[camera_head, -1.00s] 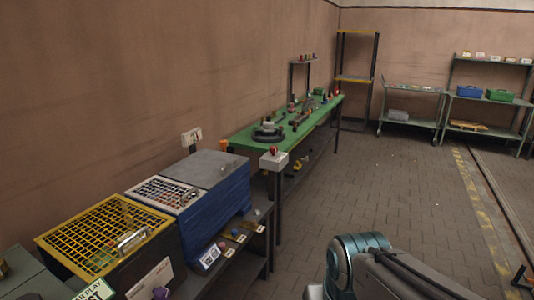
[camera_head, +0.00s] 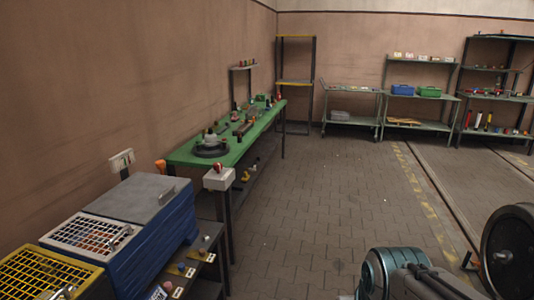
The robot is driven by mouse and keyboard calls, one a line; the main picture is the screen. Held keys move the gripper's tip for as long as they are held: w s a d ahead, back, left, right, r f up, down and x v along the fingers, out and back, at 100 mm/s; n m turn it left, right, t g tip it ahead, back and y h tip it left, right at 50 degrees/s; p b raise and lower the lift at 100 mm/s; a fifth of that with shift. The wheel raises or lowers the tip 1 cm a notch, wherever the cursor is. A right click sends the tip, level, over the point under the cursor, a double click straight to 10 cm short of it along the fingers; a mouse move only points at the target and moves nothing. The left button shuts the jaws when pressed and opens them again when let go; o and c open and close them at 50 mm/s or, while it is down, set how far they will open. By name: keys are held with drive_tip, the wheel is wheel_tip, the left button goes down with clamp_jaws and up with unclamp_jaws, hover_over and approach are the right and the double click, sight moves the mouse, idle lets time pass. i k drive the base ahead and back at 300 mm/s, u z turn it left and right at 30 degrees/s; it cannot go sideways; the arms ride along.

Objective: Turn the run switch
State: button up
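I cannot tell for certain which control is the run switch. A white box with a red button (camera_head: 219,177) is mounted at the near end of the green bench. My gripper is out of view; only teal and grey links of my arm show at the bottom right.
The green bench (camera_head: 250,138) runs along the left wall with tools on it. A yellow-rimmed grid basket (camera_head: 40,275) stands lower left. A dark wheel (camera_head: 508,252) stands at right. Trolley and shelves (camera_head: 420,125) line the back. The paved floor (camera_head: 320,200) in the middle is clear.

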sight(218, 166)
drive_tip(key=z, duration=0.4)
drive_tip(key=i, duration=1.6)
drive_tip(key=u, duration=0.3)
drive_tip(key=i, duration=1.15)
drive_tip(key=u, duration=1.55)
drive_tip(key=i, duration=0.65)
drive_tip(key=u, duration=0.55)
